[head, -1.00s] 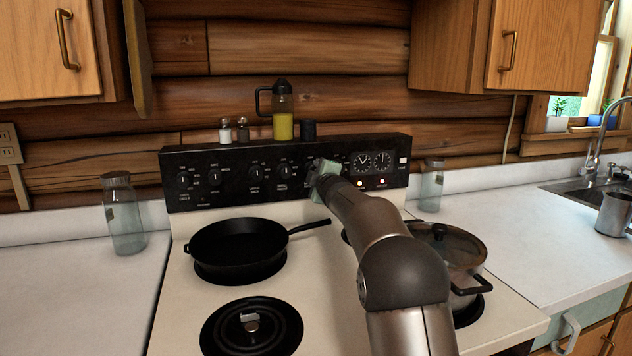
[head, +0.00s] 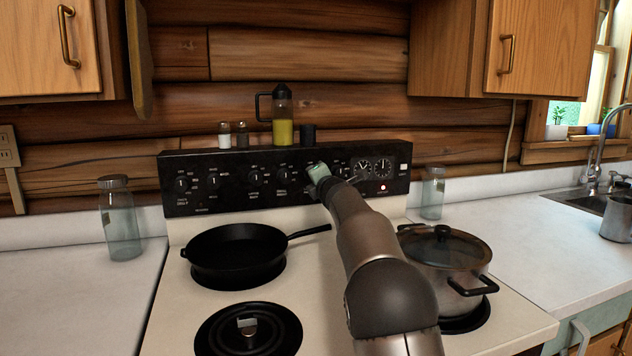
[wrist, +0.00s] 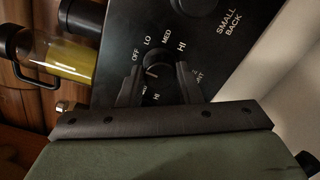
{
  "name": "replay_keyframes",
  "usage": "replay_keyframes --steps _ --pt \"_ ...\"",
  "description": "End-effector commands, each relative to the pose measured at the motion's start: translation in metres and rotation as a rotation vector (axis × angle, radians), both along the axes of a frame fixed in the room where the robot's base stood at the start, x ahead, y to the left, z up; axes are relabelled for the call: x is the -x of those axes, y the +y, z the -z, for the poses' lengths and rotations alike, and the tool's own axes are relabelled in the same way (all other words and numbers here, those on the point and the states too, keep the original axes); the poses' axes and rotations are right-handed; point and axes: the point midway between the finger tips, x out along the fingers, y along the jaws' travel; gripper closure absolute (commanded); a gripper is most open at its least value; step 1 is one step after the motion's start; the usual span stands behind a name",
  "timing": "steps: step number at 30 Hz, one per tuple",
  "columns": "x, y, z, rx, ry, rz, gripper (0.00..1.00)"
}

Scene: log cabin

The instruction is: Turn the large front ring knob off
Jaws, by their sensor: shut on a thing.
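The black stove control panel (head: 225,188) stands at the back of the white stove. My gripper (head: 318,172) is at the panel's right half, left of the two dials. In the wrist view, my gripper's two dark fingers are on either side of a round black knob (wrist: 157,72) and are shut on it. Markings OFF, LO, MED and HI show around this knob. Its name label is mostly covered by a finger; only the end, seemingly "NT", shows. The knob's pointer direction cannot be made out. In the head view my gripper hides this knob.
A neighbouring knob (wrist: 208,2) is labelled SMALL BACK. A skillet (head: 236,247) and a lidded pot (head: 448,262) stand on burners beside my arm. An oil bottle (head: 282,116) and shakers (head: 225,133) stand on the panel's top. A glass jar (head: 119,220) is at left.

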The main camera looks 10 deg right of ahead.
Motion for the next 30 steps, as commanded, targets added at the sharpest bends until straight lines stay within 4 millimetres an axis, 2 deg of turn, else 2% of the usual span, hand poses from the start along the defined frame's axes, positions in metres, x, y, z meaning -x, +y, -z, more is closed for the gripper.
replay_keyframes --steps 20,21,23,30 --pt "-0.0001 -0.0003 0.0001 0.069 -0.008 0.0 0.91" --pt "-0.0001 -0.0003 0.0001 0.069 -0.008 0.0 0.66" --pt "-0.0001 -0.0003 0.0001 0.068 -0.008 0.0 0.49" --pt "0.0 -0.0001 0.0 0.066 -0.009 0.0 0.47"
